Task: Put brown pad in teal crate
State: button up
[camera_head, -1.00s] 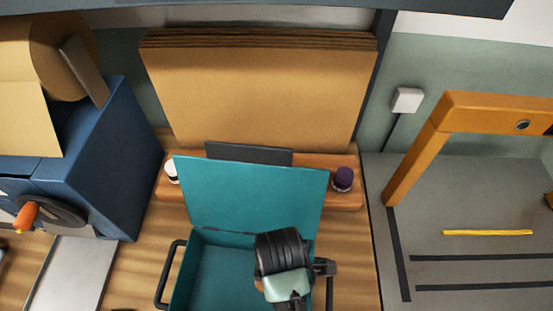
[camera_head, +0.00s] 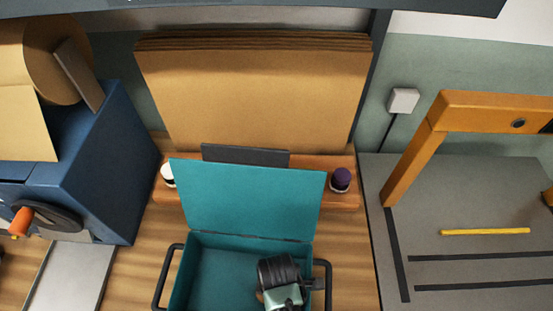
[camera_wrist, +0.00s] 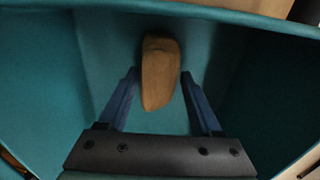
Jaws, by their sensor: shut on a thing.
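The teal crate (camera_head: 205,268) stands open on the wooden bench with its lid (camera_head: 250,198) raised at the back. My gripper (camera_wrist: 158,74) is inside the crate, seen between its walls in the wrist view. It is shut on the brown pad (camera_wrist: 160,72), a rounded brown block held between the blue fingers. The crate floor (camera_wrist: 200,45) shows behind the pad; I cannot tell whether the pad touches it. In the head view my wrist (camera_head: 281,278) covers the crate's right part and hides the pad.
Black handles (camera_head: 168,277) stick out at the crate's sides. A wooden ledge (camera_head: 310,187) behind the lid holds a purple-capped jar (camera_head: 341,180) and a white-capped jar (camera_head: 167,174). A blue machine (camera_head: 105,170) stands left, an orange frame (camera_head: 410,165) right. Cardboard sheets (camera_head: 255,95) stand behind.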

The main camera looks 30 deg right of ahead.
jog(key=shift+f, duration=0.1)
jog(key=o, duration=1.3)
jog(key=shift+o, duration=0.2)
notch_tip(320, 180, up, 12)
jog(key=shift+r, duration=0.2)
